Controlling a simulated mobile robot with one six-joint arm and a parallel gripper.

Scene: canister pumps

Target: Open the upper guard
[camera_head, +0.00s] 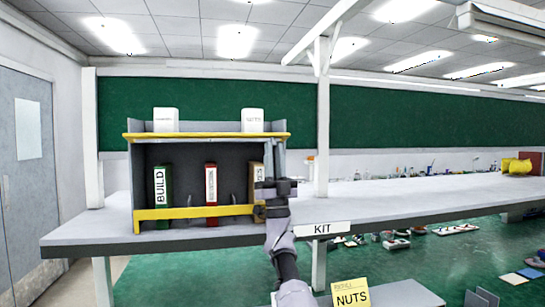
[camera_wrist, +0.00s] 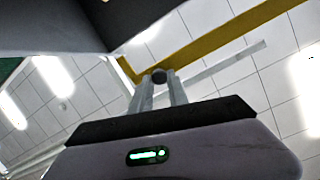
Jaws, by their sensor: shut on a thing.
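The upper guard (camera_head: 205,135) is a yellow bar along the top front of the grey shelf unit. It looks level across the upper shelf. My gripper (camera_head: 268,143) points up at the right end of the unit, with its tips just under this bar. How the knob joins the guard is not clear. A lower yellow guard (camera_head: 180,212) crosses the bottom front, partly hidden by my arm at its right.
Two white canisters (camera_head: 165,119) (camera_head: 252,119) stand on the upper shelf. Below are a green BUILD binder (camera_head: 162,195), a red binder (camera_head: 211,190) and a tan one partly behind my arm. A white post (camera_head: 322,140) stands nearby.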

